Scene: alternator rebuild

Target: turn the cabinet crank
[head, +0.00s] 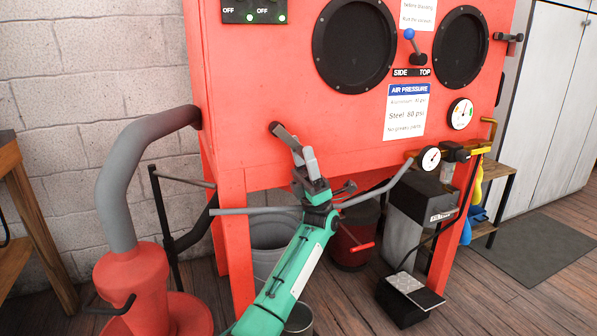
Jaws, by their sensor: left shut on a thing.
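The red blasting cabinet (240,110) fills the middle of the head view. A dark crank (282,133) sticks out of its front panel at the lower left, below the left round glove port. My left gripper (309,162), at the end of my green arm, is at the crank's outer end and shut on it. The fingers hide most of the grip, so its exact shape does not show. My right gripper is not in view.
A grey hose (120,185) runs from the cabinet's left side to a red cyclone-like unit (135,285). A grey bucket (268,236) and a red container (352,248) stand under the cabinet. A foot pedal (412,290) lies on the floor. A blue-knobbed lever (412,45) and gauges are on the front.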

